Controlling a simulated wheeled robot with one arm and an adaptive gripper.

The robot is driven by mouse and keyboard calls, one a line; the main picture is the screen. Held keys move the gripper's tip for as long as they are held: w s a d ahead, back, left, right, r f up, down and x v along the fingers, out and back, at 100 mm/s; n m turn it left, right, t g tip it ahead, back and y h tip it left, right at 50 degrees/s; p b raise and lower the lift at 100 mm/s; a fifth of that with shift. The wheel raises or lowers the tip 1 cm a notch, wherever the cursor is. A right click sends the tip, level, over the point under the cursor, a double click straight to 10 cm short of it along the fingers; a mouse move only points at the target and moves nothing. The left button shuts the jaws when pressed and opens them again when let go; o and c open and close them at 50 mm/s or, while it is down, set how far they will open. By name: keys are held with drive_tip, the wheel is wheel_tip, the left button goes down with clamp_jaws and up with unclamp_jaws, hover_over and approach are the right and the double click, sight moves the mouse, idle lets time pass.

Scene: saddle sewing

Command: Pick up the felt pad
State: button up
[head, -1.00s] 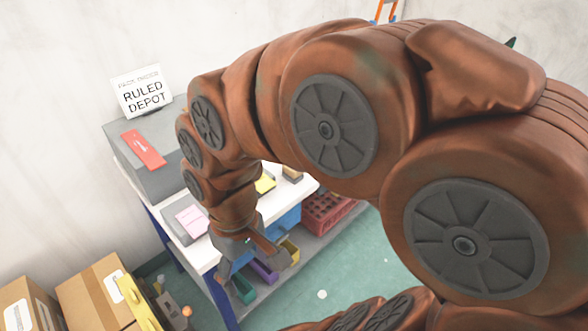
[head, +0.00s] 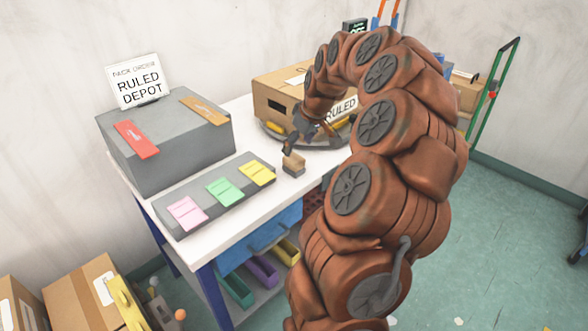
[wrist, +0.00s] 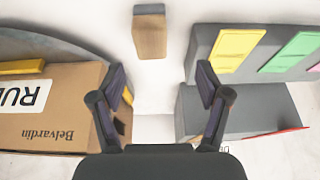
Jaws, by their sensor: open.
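A small tan block with a grey layer (head: 293,163), which seems to be the felt pad, stands on the white tabletop near the front edge. In the wrist view the block (wrist: 150,36) is at the top centre, beyond the fingertips and apart from them. My gripper (head: 308,137) is open and empty above the table, just behind and right of the block in the head view. Its two dark fingers also frame bare white tabletop in the wrist view (wrist: 161,82).
A cardboard box (head: 277,101) labelled RULED is on a grey curved base close to my gripper. Left are a grey sloped strip with pink, green and yellow cards (head: 224,191) and a grey block (head: 190,150). Coloured bins (head: 237,288) hang below the table.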

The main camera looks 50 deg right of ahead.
sight(294, 157)
drive_tip(key=shift+d+f, duration=0.55)
drive_tip(key=shift+d, duration=0.05)
drive_tip(key=shift+p+x, duration=0.75)
drive_tip(key=shift+x, duration=2.7)
drive_tip(key=shift+w+r, duration=0.1)
drive_tip(key=shift+w, duration=0.05)
drive_tip(key=c, duration=1.3)
